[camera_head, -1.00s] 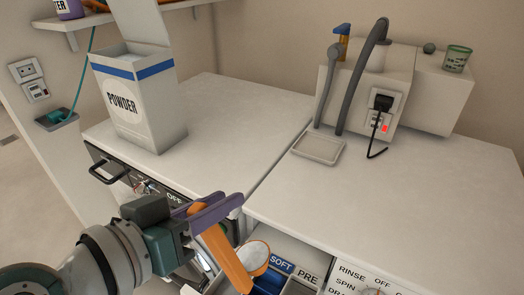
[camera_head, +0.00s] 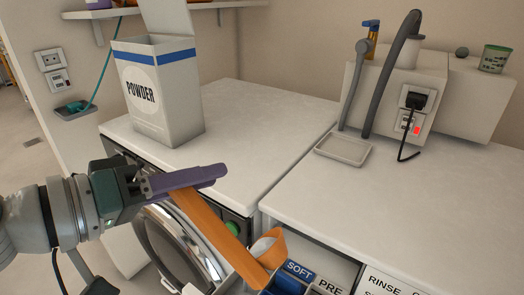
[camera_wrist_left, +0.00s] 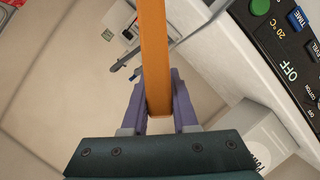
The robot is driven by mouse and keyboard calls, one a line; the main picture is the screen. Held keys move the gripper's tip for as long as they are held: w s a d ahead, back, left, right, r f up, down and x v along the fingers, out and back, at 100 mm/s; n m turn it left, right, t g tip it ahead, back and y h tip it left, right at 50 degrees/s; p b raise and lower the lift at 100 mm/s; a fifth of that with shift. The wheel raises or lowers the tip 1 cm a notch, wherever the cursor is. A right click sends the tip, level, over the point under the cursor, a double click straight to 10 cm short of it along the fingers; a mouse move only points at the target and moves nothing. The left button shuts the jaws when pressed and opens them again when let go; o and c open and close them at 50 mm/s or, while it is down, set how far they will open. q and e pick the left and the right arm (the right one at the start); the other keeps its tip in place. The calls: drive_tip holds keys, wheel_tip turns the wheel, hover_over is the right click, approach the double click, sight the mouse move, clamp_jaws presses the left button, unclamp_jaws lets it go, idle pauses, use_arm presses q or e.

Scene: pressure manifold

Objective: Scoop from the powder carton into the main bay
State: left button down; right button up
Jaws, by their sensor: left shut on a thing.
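The powder carton (camera_head: 160,95), white with a blue band and its lid up, stands open on the left machine's top; part of it shows in the wrist view (camera_wrist_left: 262,138). My left gripper (camera_head: 213,176), with purple fingers, is shut on the handle of an orange scoop (camera_head: 215,238), which slopes down to the right. The scoop's cup (camera_head: 270,248) is tipped over the open drawer, beside the blue SOFT compartment (camera_head: 288,284). Its contents are not visible. The main bay's label and inside are hidden or cut off at the lower edge. My right gripper is not in view.
A PRE compartment (camera_head: 330,283) lies right of SOFT. A grey tray (camera_head: 343,149), tap and hose (camera_head: 385,75) and a plugged socket box stand behind. A round door (camera_head: 180,245) is below the left machine top. Both worktops have wide clear areas.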

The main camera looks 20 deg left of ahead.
use_arm(q)
drive_tip(key=w+a+f+n+t+h+b, duration=0.1)
drive_tip(key=a+f+n+t+h+b, duration=0.2)
drive_tip(key=f+n+b, duration=0.7)
drive_tip(key=shift+w+a+f+n+b, duration=0.15)
drive_tip(key=shift+a+n+b, duration=0.8)
drive_tip(key=shift+b, duration=3.3)
drive_tip(key=shift+h, duration=0.3)
